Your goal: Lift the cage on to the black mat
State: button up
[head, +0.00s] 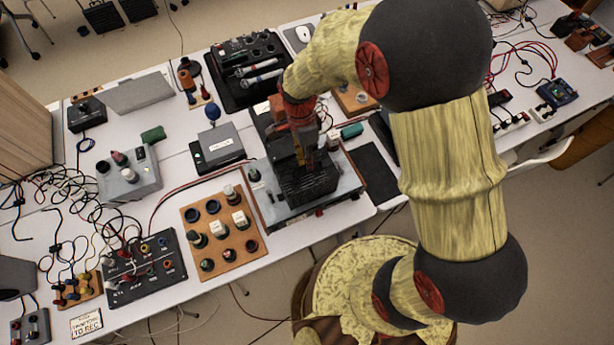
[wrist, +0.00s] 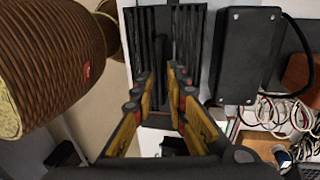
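The cage appears to be the black, ridged block (head: 308,186) on the grey instrument near the table's front edge. In the wrist view a black slatted body (wrist: 143,30), likely the same cage, lies beyond the fingertips. My gripper (head: 306,160) points down over the block in the head view and partly covers it. In the wrist view the fingers of my gripper (wrist: 162,82) stand apart, with dark slats showing between their tips. I cannot tell whether they touch it. The flat black mat (head: 376,173) lies on the white table just right of the instrument.
The grey instrument (head: 342,196) is under the block. A wooden board with several knobs (head: 222,258) stands to its left, and a grey box (head: 216,147) behind left. A black tray (head: 250,95) with tools lies farther back. A black box (wrist: 245,55) with a cable shows in the wrist view.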

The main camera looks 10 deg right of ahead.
notch_tip(320, 180, down, 2)
jog(key=shift+s+f, duration=0.15)
grip_shut()
dwell(1.1)
notch_tip(320, 180, up, 10)
jog(key=shift+r+p, duration=0.1)
jog(key=shift+p, duration=0.35)
jog(key=shift+r, duration=0.1)
notch_tip(320, 180, up, 3)
jog(key=p, duration=0.2)
jog(key=shift+r+p, duration=0.1)
jog(key=shift+p, duration=0.3)
jog(key=shift+s, duration=0.1)
